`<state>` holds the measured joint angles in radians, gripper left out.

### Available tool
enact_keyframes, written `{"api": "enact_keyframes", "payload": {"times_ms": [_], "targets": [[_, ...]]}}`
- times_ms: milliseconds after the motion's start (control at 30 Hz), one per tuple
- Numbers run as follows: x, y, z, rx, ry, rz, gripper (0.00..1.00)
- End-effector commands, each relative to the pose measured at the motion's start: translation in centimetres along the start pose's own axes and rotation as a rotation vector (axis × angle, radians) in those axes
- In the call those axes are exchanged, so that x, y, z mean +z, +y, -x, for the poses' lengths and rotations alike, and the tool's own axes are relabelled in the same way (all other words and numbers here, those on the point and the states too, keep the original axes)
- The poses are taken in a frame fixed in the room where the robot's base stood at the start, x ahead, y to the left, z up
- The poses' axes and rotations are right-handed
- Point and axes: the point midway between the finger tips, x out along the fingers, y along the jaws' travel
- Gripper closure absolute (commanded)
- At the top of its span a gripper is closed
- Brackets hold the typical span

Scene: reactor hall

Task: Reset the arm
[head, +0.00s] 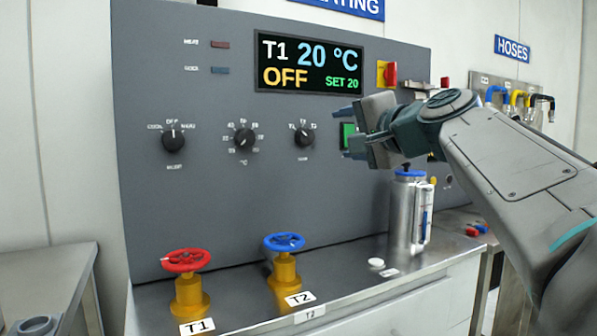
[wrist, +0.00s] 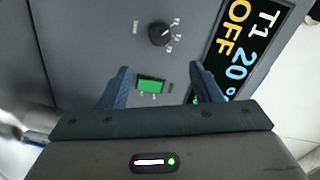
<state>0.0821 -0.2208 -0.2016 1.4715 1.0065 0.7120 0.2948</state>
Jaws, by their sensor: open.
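My gripper (head: 350,130) is raised in front of the grey control panel (head: 230,205), at its right side. Its two fingers are apart with nothing between them, and they point left along or toward the panel. In the wrist view my gripper (wrist: 160,88) shows its two blue fingertips spread, with a green button (wrist: 151,86) of the panel seen between them. The green button (head: 347,134) is partly hidden behind the fingers in the head view. I cannot tell whether the fingers touch the panel.
The display (head: 310,66) reads T1 20 °C, OFF, SET 20. A red-wheel valve (head: 187,262) and a blue-wheel valve (head: 284,244) stand on the ledge. A metal canister (head: 406,215) stands below my gripper. Hoses (head: 520,100) hang at the right.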

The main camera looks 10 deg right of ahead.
Motion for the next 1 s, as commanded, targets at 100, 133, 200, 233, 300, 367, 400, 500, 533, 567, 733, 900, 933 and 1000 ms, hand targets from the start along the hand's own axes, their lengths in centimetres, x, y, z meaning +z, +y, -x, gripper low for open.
{"api": "enact_keyframes", "payload": {"times_ms": [100,133,200,233,300,367,400,500,533,567,733,900,933,1000], "targets": [[0.4,0.0,-0.1,0.027,-0.015,0.013,0.42],[0.6,0.1,-0.1,0.043,-0.022,0.022,0.42],[1.2,0.6,-0.2,0.093,-0.048,0.052,0.42],[1.7,0.9,-0.2,0.121,-0.063,0.067,0.42],[2.9,1.9,-0.1,0.193,-0.104,0.111,0.42],[4.0,3.0,0.1,0.258,-0.143,0.155,0.42],[4.7,3.8,0.4,0.301,-0.17,0.185,0.42],[6.7,5.7,1.4,0.405,-0.245,0.263,0.42],[7.2,6.3,1.8,0.435,-0.268,0.286,0.42],[7.8,6.8,2.3,0.465,-0.291,0.311,0.42],[10.8,9.9,5.5,0.628,-0.437,0.455,0.42],[13.2,12.4,9.9,0.778,-0.597,0.608,0.42],[13.6,12.8,10.8,0.803,-0.626,0.636,0.42],[14.3,13.7,12.8,0.856,-0.692,0.697,0.42]]}}
